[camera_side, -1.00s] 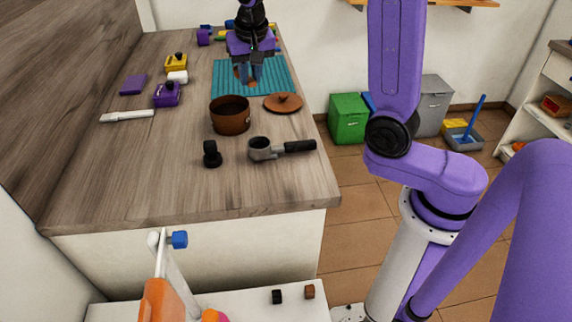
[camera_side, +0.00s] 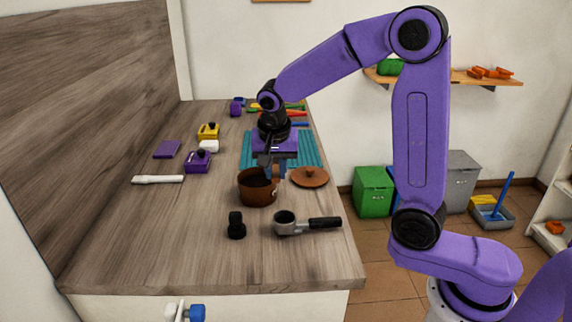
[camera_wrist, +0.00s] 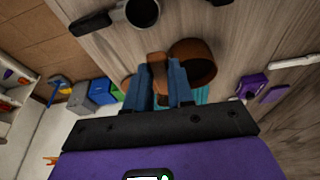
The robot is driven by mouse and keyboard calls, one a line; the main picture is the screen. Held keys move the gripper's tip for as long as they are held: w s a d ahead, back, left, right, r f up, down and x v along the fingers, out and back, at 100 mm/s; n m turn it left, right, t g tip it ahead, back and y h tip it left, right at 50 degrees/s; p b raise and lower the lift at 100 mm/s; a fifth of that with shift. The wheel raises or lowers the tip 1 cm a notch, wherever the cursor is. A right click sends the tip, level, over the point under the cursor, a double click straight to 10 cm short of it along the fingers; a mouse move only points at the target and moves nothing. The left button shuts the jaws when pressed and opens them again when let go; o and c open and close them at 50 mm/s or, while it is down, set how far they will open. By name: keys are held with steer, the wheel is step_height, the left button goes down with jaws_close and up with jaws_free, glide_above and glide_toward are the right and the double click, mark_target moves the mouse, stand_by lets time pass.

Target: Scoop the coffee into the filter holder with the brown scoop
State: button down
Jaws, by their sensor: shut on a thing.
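A brown pot (camera_side: 256,195) stands open on the counter, its inside dark; it also shows in the wrist view (camera_wrist: 206,52). The filter holder (camera_side: 287,228), grey cup with a black handle, lies in front of it to the right; it also shows in the wrist view (camera_wrist: 125,22). My gripper (camera_side: 275,174) is behind the pot's right rim, pointing down. In the wrist view its blue fingers (camera_wrist: 161,84) are shut on the brown scoop (camera_wrist: 158,66), beside the pot. The scoop's contents are not visible.
A brown lid (camera_side: 310,178) lies right of the pot, by a teal mat (camera_side: 312,150). A black tamper-like object (camera_side: 236,226) stands left of the filter holder. Purple and yellow items and a white utensil (camera_side: 158,179) are to the left. The front counter is clear.

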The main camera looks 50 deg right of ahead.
steer(key=w+a+f+m+g, duration=0.1)
steer(key=a+f+m+g, duration=0.2)
steer(key=a+m, duration=0.75)
steer(key=s+d+r+t+y, duration=0.1)
steer(key=d+r+y, duration=0.1)
steer(key=d+y, duration=0.1)
steer(key=d+r+m+t+y, duration=0.1)
steer(key=d+y, duration=0.2)
steer(key=y, duration=0.2)
steer(key=s+d+r+m+t+y, duration=0.1)
steer(key=d+r+t+y, duration=0.1)
steer(key=d+y, duration=0.2)
steer(key=shift+s+r, duration=0.35)
steer(key=s+d+f+t+y, duration=0.3)
steer(key=d+f+y, duration=0.1)
steer(key=d+y, duration=0.4)
steer(key=shift+d+t+y, duration=0.25)
steer(key=shift+t+y, duration=0.15)
steer(key=shift+y, duration=0.9)
steer(key=shift+f, duration=0.1)
